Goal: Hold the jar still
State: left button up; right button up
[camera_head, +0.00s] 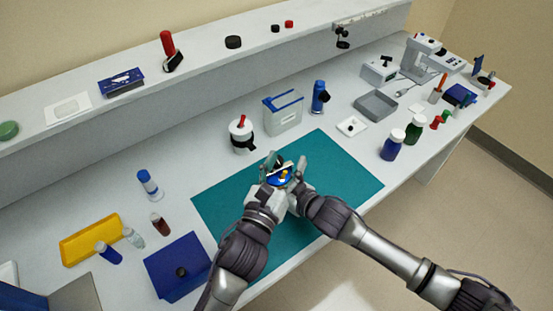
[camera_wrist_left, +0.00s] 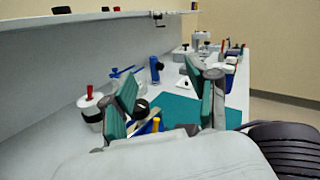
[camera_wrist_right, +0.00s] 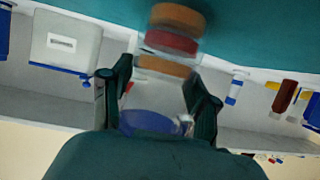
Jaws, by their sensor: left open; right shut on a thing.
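My left gripper (camera_head: 284,166) is open above the teal mat (camera_head: 345,180), its two padded fingers spread in the left wrist view (camera_wrist_left: 166,92). My right gripper (camera_wrist_right: 157,88) is shut on what appears to be the jar, a clear body with a blue round part (camera_wrist_right: 150,122) and orange and red-brown bands further off. In the head view only a small blue patch (camera_head: 279,181) with yellow and white bits shows between the grippers. The grippers are close together and hide most of the jar. I cannot tell if it touches the mat.
Behind the mat stand a white canister with a red knob (camera_head: 241,133), a clear bin with a blue rim (camera_head: 283,114) and a blue bottle (camera_head: 320,98). A blue box (camera_head: 177,265) and yellow case (camera_head: 90,240) lie left. The mat's right part is clear.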

aim_at(275, 166)
pick_arm(q)
jog(key=s+a+f+m+y, duration=0.1)
jog(key=s+a+f+y, duration=0.1)
jog(key=s+a+f, duration=0.35)
jog(key=x, duration=1.2)
jog(key=shift+d+f, duration=0.2)
jog(key=shift+f, duration=0.2)
grip_shut()
jog(key=shift+r+m+h, duration=0.1)
jog(key=shift+m+h, duration=0.2)
